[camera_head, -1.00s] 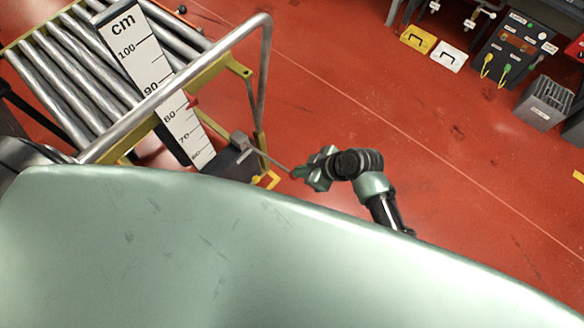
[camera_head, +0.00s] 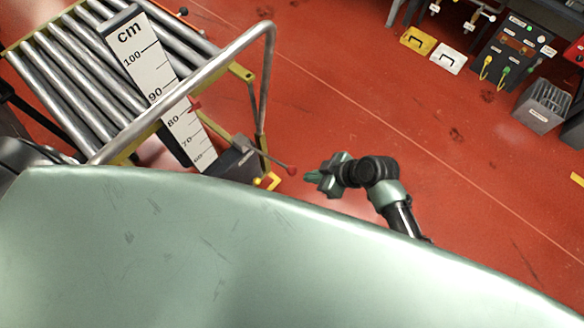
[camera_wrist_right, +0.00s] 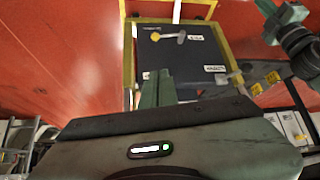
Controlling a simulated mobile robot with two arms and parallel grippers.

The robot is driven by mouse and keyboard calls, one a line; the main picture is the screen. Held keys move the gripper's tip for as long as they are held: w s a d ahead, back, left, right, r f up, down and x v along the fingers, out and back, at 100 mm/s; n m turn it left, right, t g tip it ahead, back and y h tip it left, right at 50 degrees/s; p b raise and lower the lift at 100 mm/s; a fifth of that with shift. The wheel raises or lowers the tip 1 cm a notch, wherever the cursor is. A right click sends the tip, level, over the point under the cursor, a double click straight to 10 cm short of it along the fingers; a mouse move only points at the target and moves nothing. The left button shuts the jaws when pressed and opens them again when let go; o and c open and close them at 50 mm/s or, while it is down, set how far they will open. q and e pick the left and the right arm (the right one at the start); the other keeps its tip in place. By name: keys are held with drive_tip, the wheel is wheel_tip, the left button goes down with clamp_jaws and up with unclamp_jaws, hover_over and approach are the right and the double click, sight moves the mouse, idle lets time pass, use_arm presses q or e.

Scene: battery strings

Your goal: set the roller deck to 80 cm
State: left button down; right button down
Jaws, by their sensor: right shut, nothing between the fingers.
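The roller deck (camera_head: 75,85) stands at the upper left in the head view. Its upright cm scale (camera_head: 143,62) carries a red pointer (camera_head: 195,106) close to the 80 mark; I cannot read it exactly. A thin lever with a red ball end (camera_head: 291,171) sticks out from the grey base box (camera_head: 236,160). My right gripper (camera_head: 312,177) is shut and empty, just right of the ball, with a small gap. Its closed fingers (camera_wrist_right: 157,90) show in the right wrist view. Another green gripper, seemingly my left (camera_wrist_right: 283,22), shows there at the upper right; its jaw state is unclear.
A bent metal rail (camera_head: 215,65) runs along the deck's near side. A dark panel (camera_head: 510,48), a grey slotted bin (camera_head: 543,104) and yellow and white cases stand at the upper right. Red floor lies clear between. My green body hides the bottom.

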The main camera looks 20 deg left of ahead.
drive_tip(key=v, duration=0.6)
drive_tip(key=shift+d+r, duration=0.2)
idle(0.7)
